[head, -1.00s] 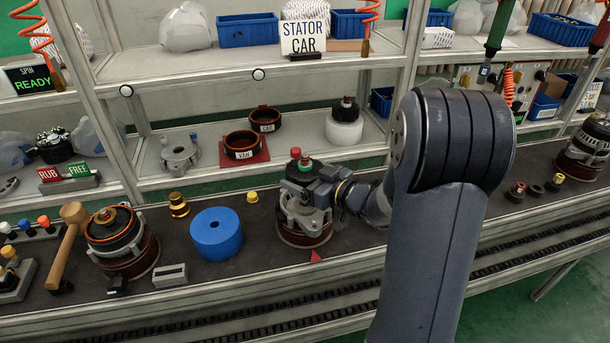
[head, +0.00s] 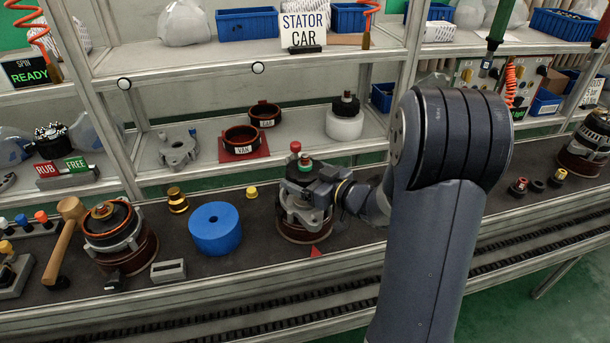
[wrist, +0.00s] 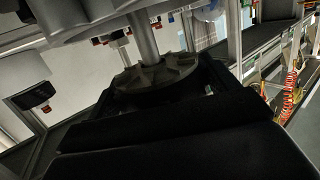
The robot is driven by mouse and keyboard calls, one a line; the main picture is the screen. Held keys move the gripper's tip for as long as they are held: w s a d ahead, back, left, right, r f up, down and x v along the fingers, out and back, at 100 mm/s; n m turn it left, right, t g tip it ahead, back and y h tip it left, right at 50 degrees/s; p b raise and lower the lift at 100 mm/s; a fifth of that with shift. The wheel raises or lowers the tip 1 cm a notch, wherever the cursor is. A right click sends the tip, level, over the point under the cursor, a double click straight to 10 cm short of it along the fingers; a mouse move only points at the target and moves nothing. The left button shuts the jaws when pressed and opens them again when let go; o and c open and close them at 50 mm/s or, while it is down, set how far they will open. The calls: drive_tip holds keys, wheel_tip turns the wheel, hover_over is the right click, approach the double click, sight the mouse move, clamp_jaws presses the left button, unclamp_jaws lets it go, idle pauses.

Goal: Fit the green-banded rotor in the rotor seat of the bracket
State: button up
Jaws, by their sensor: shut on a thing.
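The green-banded rotor (head: 305,165) is upright over the bracket (head: 303,212), its green collar at the top and dark body below. My gripper (head: 322,186) comes in from the right and is shut on the rotor. In the wrist view the rotor's finned end (wrist: 155,77) sits between the dark jaws (wrist: 165,125). Its bare shaft (wrist: 143,35) runs toward the grey bracket (wrist: 88,14) at the top edge. A gap shows between rotor body and bracket. The seat and the shaft's tip are hidden, so I cannot tell whether the tip is inside.
A blue ring (head: 215,229), a brass part (head: 177,200) and a yellow-topped part (head: 252,192) stand left of the bracket. Another assembly (head: 112,235) and a mallet (head: 64,240) are farther left. A red-topped item (head: 295,147) shows just behind the rotor.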

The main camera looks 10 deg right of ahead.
drive_tip(key=shift+f+b, duration=1.85)
drive_tip(key=shift+f, duration=0.25)
idle(0.4)
